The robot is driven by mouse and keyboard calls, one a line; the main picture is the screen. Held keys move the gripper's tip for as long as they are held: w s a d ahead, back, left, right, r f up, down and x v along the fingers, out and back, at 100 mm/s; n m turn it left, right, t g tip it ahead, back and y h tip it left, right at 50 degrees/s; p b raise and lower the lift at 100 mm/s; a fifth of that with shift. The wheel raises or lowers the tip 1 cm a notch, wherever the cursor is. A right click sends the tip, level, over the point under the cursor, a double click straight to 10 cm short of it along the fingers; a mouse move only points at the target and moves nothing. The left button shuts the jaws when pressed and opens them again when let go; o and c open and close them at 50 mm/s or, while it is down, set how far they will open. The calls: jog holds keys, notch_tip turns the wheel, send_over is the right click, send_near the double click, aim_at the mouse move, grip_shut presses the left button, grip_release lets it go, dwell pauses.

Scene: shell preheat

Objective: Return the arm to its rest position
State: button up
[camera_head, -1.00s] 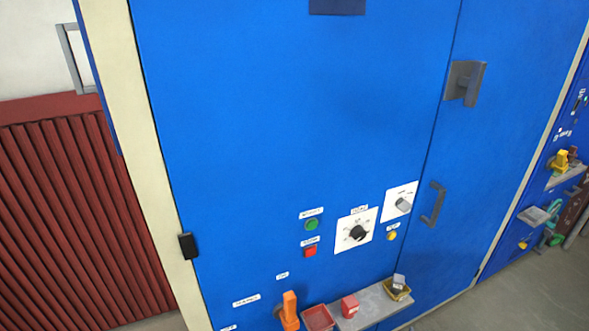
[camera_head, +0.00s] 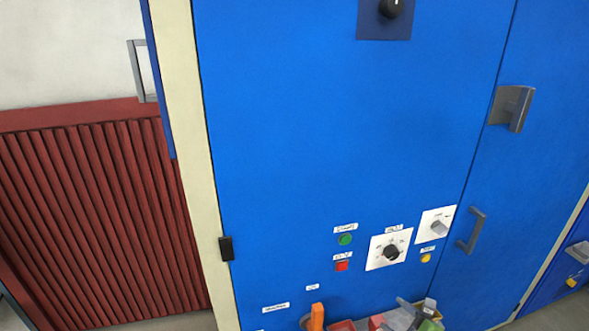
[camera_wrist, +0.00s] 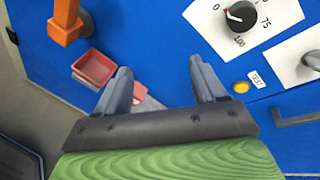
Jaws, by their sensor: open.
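My gripper (camera_wrist: 160,88) shows in the wrist view with its two grey fingers spread apart and nothing between them. It faces the blue cabinet (camera_wrist: 165,35), near the small shelf with the red tray (camera_wrist: 95,68). In the head view my gripper (camera_head: 405,315) shows only partly at the bottom edge, in front of the shelf area below the dials. Most of my arm is out of view.
The cabinet front carries a black dial (camera_head: 391,252), a green button (camera_head: 345,239), a red button (camera_head: 342,266) and a yellow button (camera_head: 426,258). An orange handle (camera_wrist: 67,22) and a grey door handle (camera_head: 471,230) stick out. Dark red ribbed panels (camera_head: 95,215) stand at left.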

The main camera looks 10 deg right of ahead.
jog(key=s+a+r+n+g+y+p, duration=0.1)
jog(key=s+a+r+n+g, duration=0.1)
jog(key=a+r+n+g, duration=0.5)
jog(key=s+a+r+n+g+y+p, duration=0.1)
jog(key=s+a+r+n+g, duration=0.1)
jog(key=a+r+n, duration=0.55)
jog(key=s+a+r+n+h+p, duration=0.1)
jog(key=s+a+r+n+h, duration=0.1)
jog(key=s+r+n, duration=0.2)
jog(key=s+a+r+n+h, duration=0.2)
jog(key=s+r+n, duration=0.3)
jog(key=s+r, duration=0.3)
jog(key=s, duration=0.4)
jog(key=shift+s+a+h+p, duration=0.15)
jog(key=shift+s+h+p, duration=0.15)
jog(key=shift+h+p, duration=0.1)
jog(key=shift+r, duration=0.1)
jog(key=shift+c, duration=0.2)
